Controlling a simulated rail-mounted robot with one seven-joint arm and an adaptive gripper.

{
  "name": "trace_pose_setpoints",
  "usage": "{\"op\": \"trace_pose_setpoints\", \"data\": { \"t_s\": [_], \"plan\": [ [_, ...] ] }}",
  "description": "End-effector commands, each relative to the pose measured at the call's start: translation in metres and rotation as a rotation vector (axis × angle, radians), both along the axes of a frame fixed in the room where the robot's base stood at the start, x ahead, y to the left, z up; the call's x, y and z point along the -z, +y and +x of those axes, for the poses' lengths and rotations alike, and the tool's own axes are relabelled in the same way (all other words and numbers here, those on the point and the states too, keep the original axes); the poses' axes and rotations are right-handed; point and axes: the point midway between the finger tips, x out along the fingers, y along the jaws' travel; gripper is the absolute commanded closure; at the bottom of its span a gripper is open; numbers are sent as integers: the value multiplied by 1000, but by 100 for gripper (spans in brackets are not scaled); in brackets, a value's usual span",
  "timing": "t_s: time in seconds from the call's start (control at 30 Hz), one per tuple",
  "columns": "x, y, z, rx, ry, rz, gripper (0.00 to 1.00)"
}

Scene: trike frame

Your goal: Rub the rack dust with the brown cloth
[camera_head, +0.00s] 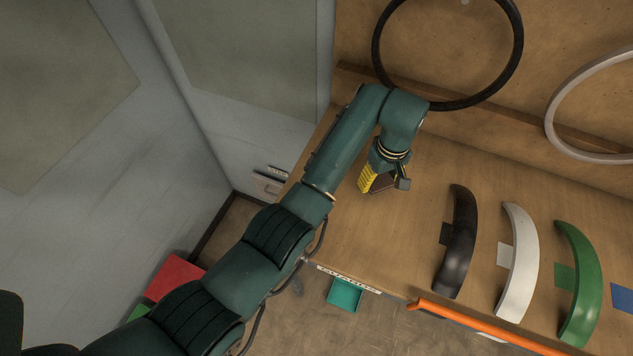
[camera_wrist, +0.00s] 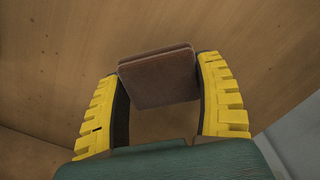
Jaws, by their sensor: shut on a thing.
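My gripper (camera_head: 383,184) is over the left part of the wooden rack surface (camera_head: 400,230), below the black hoop in the head view. In the wrist view my gripper (camera_wrist: 162,76) has its two yellow ribbed fingers on either side of the brown cloth (camera_wrist: 158,88), a folded square pad, and is shut on it. In the head view the cloth is mostly hidden by the fingers. Wood lies beyond the cloth in the wrist view; I cannot tell whether they touch. I cannot make out a distinct dust patch.
A black hoop (camera_head: 375,45) and a pale hoop (camera_head: 551,120) are at the back board. Black (camera_head: 461,240), white (camera_head: 521,262) and green (camera_head: 582,285) curved guards lie to the right. An orange bar (camera_head: 480,326) runs along the front edge. A teal tray (camera_head: 345,295) is below.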

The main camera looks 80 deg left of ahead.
Motion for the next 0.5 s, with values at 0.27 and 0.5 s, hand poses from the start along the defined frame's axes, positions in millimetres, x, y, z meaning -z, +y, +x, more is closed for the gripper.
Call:
{"op": "trace_pose_setpoints", "data": {
  "t_s": [0.27, 0.5],
  "plan": [
    [-25, -3, 3, 9, 1, 0, 63],
    [-45, -6, 5, 15, 0, 0, 63]
  ]
}}
